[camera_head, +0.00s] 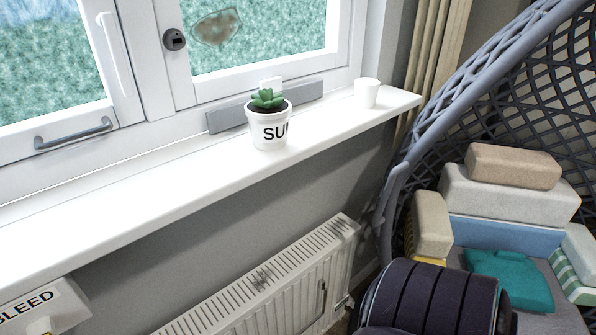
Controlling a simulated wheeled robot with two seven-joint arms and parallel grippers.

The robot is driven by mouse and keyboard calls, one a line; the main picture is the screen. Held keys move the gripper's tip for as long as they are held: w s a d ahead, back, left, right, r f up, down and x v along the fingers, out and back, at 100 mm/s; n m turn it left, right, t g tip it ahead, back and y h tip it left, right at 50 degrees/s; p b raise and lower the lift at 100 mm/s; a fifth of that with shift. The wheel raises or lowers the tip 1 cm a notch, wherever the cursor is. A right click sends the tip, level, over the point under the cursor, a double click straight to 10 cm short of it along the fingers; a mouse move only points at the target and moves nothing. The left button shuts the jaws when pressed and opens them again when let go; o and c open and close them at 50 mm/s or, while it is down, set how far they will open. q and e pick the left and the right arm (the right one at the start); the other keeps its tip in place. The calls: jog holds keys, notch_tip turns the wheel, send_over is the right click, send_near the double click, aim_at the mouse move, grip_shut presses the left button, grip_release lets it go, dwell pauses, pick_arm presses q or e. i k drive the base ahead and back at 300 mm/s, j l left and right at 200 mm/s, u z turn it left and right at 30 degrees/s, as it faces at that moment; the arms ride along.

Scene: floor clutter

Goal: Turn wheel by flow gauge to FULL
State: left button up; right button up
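No flow gauge and no wheel marked FULL can be made out in the head view. A white box labelled BLEED (62,305) is on the wall at the lower left, cut off by the picture's edge. A small pale round part (42,326) shows on its front, too cropped to tell what it is. A white panel radiator (275,285) is low on the wall under the sill. Neither of my grippers is in view.
A woven chair (440,130) with stacked cushions (510,195) stands at the right. A dark ribbed rounded thing (430,300) is at the bottom. The sill's left is clear.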

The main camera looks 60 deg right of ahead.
aim_at(351, 303)
jog(key=z, duration=2.35)
